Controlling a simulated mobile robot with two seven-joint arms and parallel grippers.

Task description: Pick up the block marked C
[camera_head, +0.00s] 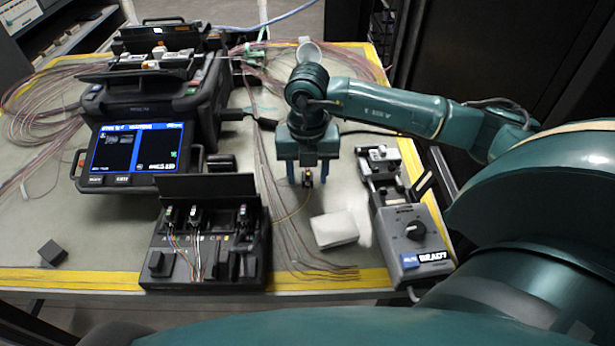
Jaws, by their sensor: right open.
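The black holder (210,277) with a raised lid stands at the front of the table. Small blocks with thin coloured fibres stand in it: two at its left (168,214) (194,216) and one at its right (242,214). Letters run along the holder, but they are too small to tell which block is marked C. My right gripper (307,180) points down, open, above the table to the right of the holder. A small dark piece (307,181) with a thin fibre shows between its fingers; I cannot tell whether they touch it. My left gripper is not in view.
A splicing machine (140,110) with a lit screen stands at the left. A grey device with a knob (412,235) stands at the right. A white box (335,229) and loose fibres lie between holder and device. A small dark cube (52,253) lies front left.

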